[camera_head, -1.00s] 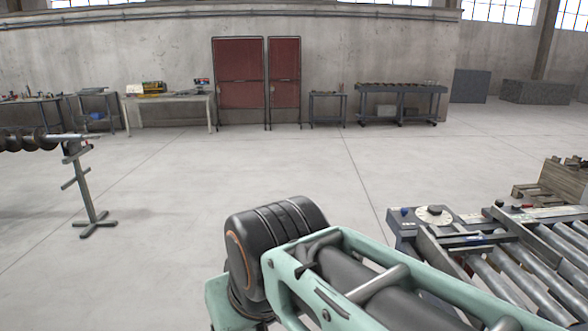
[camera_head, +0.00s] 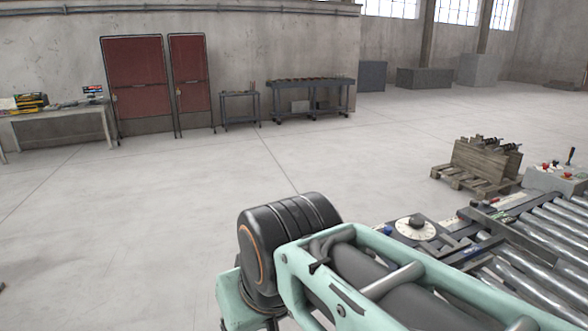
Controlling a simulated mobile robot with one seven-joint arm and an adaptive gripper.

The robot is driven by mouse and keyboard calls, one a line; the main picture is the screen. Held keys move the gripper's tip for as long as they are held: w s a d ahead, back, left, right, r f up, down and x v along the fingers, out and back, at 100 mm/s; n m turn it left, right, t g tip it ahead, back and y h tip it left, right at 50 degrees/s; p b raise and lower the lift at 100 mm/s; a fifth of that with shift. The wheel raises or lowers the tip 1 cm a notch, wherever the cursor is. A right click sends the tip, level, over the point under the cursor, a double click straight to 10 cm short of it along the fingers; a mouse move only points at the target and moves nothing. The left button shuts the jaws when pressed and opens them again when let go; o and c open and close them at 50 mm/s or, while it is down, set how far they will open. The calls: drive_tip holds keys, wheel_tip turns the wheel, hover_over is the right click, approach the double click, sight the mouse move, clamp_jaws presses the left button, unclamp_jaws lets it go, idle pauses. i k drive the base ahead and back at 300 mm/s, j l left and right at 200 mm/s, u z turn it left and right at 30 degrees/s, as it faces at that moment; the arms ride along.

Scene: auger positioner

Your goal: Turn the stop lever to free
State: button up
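I cannot make out for certain which part is the stop lever. A white round dial with a dark knob (camera_head: 416,227) sits on the near left end of the roller conveyor. At the right edge, a grey control box (camera_head: 553,181) carries red buttons and an upright dark stick (camera_head: 571,155). My mint-green arm with its black joint fills the lower middle and covers part of the conveyor. My gripper is outside the view.
The roller conveyor (camera_head: 540,238) runs along the lower right. A wooden crate on a pallet (camera_head: 484,158) stands behind it. The floor between is clear.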

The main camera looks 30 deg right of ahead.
sight(486, 203)
drive_tip(key=i+j+z, duration=0.1)
drive_tip(key=i+z, duration=0.3)
drive_tip(key=i, duration=0.75)
drive_tip(key=i+z, duration=0.4)
drive_tip(key=i+j+z, duration=0.15)
drive_tip(key=i+z, duration=0.5)
drive_tip(key=z, duration=0.2)
drive_tip(key=i+z, duration=0.2)
drive_tip(key=z, duration=0.2)
drive_tip(key=i+j+z, duration=0.1)
drive_tip(key=z, duration=0.25)
drive_tip(key=i, duration=0.1)
